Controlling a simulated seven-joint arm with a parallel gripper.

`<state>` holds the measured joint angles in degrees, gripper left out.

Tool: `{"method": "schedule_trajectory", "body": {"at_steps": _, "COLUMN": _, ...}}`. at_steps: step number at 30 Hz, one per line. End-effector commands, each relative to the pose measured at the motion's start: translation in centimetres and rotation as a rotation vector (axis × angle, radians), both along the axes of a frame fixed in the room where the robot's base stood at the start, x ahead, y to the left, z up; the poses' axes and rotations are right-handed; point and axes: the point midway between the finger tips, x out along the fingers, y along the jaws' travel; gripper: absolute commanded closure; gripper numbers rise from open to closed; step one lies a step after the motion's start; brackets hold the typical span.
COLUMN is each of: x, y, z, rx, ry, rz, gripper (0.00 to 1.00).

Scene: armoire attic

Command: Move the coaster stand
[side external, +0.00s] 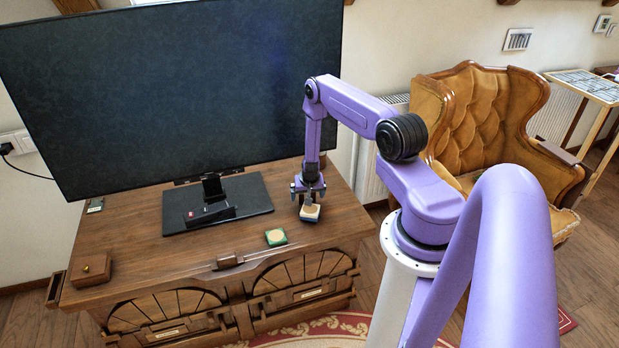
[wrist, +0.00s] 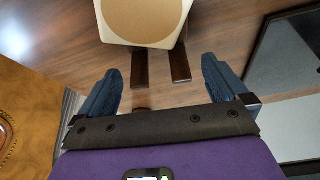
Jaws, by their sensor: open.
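A small block-like item with a pale top (side external: 311,212), which looks like the coaster stand, sits on the wooden cabinet top right of the monitor base. In the wrist view a cream block with a tan round face (wrist: 142,18) is at the top edge, partly cut off. Two dark bars extend from its near side, between the fingers in the picture. My gripper (side external: 308,191) points down just above the item in the side view. In the wrist view my gripper (wrist: 161,68) has its blue fingers wide apart, with nothing clasped. Contact with the block cannot be seen.
A green square with a tan disc (side external: 276,237) lies near the cabinet's (side external: 150,255) front edge. A large monitor (side external: 180,90) on a black base (side external: 250,193) stands left of my gripper. A small wooden box (side external: 91,268) sits front left. An armchair (side external: 480,120) stands right.

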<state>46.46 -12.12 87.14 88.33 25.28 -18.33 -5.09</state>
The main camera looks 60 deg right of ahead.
Motion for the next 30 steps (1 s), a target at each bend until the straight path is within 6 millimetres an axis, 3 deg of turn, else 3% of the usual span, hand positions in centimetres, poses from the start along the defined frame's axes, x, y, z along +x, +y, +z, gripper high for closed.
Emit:
{"method": "schedule_trajectory", "body": {"at_steps": 21, "x": -2.4, "y": 3.5, "z": 10.4, "rx": -0.001, "ry": -0.002, "rz": 0.000, "gripper": 0.00}}
{"method": "schedule_trajectory", "body": {"at_steps": 30, "x": -3.1, "y": 4.4, "z": 13.2, "rx": 0.000, "ry": -0.002, "rz": -0.001, "gripper": 0.00}}
